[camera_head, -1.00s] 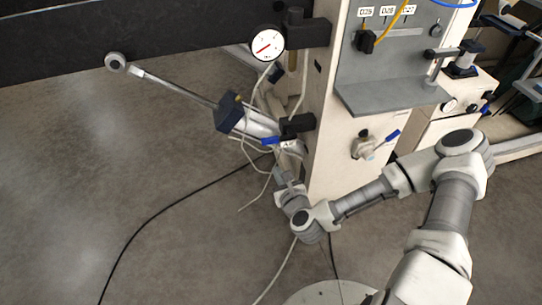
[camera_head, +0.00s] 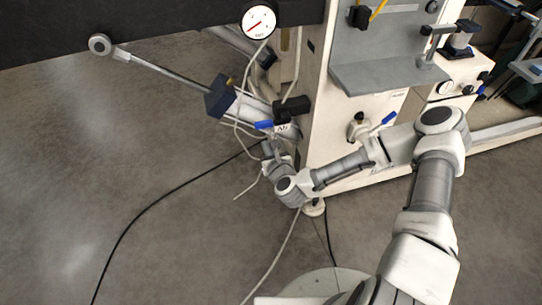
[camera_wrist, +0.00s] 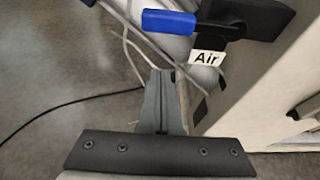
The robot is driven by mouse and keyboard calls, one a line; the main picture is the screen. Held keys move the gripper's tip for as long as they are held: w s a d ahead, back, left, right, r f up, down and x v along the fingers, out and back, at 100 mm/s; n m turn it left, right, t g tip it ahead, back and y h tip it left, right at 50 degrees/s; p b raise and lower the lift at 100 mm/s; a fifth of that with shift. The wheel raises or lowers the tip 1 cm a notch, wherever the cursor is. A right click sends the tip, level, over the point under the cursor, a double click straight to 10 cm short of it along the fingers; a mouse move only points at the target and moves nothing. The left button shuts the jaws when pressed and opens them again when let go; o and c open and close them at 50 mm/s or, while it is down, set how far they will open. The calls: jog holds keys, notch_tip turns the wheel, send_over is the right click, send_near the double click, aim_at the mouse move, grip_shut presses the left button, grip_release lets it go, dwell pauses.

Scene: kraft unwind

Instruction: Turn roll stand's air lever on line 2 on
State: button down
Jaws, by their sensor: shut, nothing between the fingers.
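The air lever (camera_head: 264,124) has a blue handle that points left, lying about level, on a black fitting at the left side of the roll stand (camera_head: 318,110). In the wrist view the blue handle (camera_wrist: 168,22) is at the top, with a white "Air" label (camera_wrist: 207,58) just below its right end. My gripper (camera_head: 268,148) is just below the lever in the head view. In the wrist view my grey fingers (camera_wrist: 160,76) are shut and empty, with their tips below the handle and apart from it in the picture. No line number is readable.
A second blue-handled valve (camera_head: 388,118) is on the stand's front face, close to my forearm. A pressure gauge (camera_head: 258,22) sits above. A cylinder with a dark block (camera_head: 220,96) and loose pale hoses (camera_head: 240,130) are near my gripper. Open floor (camera_head: 180,230) lies left.

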aim_at(273, 120)
jog(key=shift+w+a+r+b, duration=0.2)
jog(key=shift+w+r+b, duration=0.1)
jog(key=shift+w+r, duration=0.45)
jog(key=shift+w+a+r+b, duration=0.15)
jog(key=shift+w+r+b, duration=0.1)
jog(key=shift+w+r, duration=0.4)
